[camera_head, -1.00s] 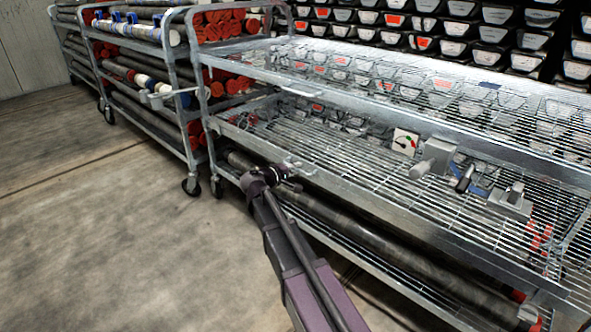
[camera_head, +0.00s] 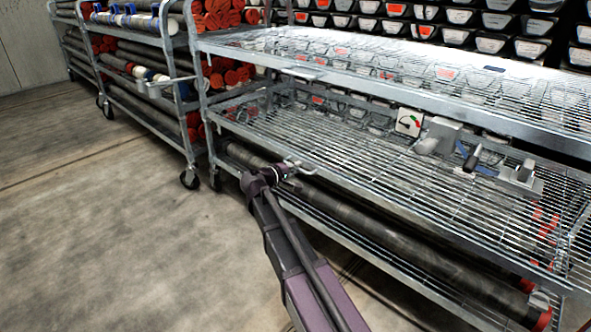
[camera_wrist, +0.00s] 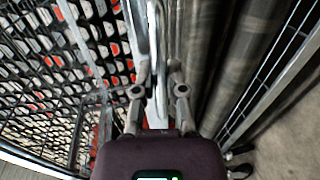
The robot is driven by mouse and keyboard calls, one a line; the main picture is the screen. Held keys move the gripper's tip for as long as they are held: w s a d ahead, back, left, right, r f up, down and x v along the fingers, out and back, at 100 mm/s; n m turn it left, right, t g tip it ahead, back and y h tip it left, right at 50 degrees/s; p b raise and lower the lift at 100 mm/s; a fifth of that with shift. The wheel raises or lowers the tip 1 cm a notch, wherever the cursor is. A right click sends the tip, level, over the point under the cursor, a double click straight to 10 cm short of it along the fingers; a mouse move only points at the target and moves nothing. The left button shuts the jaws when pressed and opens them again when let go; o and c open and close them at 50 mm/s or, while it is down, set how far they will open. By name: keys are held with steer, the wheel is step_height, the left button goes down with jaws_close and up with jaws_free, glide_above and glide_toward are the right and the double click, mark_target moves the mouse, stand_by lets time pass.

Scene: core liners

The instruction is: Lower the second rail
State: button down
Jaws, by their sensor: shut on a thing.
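The silver cart (camera_head: 202,90) on the right has long front rails. The upper front rail (camera_head: 420,108) carries a small handle (camera_head: 302,72). The second front rail (camera_head: 400,217) runs along the mesh shelf below it, with a handle (camera_head: 308,168) near its left part. My gripper (camera_head: 287,170) is at this handle, reaching up from the front floor. In the wrist view my gripper (camera_wrist: 159,75) is shut on a pale metal piece (camera_wrist: 161,100) between its fingers, which fits this handle. The exact contact is partly hidden by the fingers.
Dark core tubes (camera_head: 370,220) lie on the cart's lowest level, behind and below the second rail. Instruments (camera_head: 438,137) sit on the mesh shelf. A second cart (camera_head: 165,60) with red-capped tubes stands at left. The floor (camera_head: 100,220) at left is clear.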

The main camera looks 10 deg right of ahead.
steer(key=shift+f, duration=0.15)
steer(key=c, duration=0.7)
jaws_free()
steer(key=shift+f, duration=0.15)
steer(key=v, duration=0.4)
steer(key=f+v, duration=0.1)
steer(key=v, duration=0.3)
steer(key=f+v, duration=0.1)
steer(key=v, duration=0.4)
steer(key=shift+s+a+f, duration=0.1)
steer(key=shift+s+f, duration=0.05)
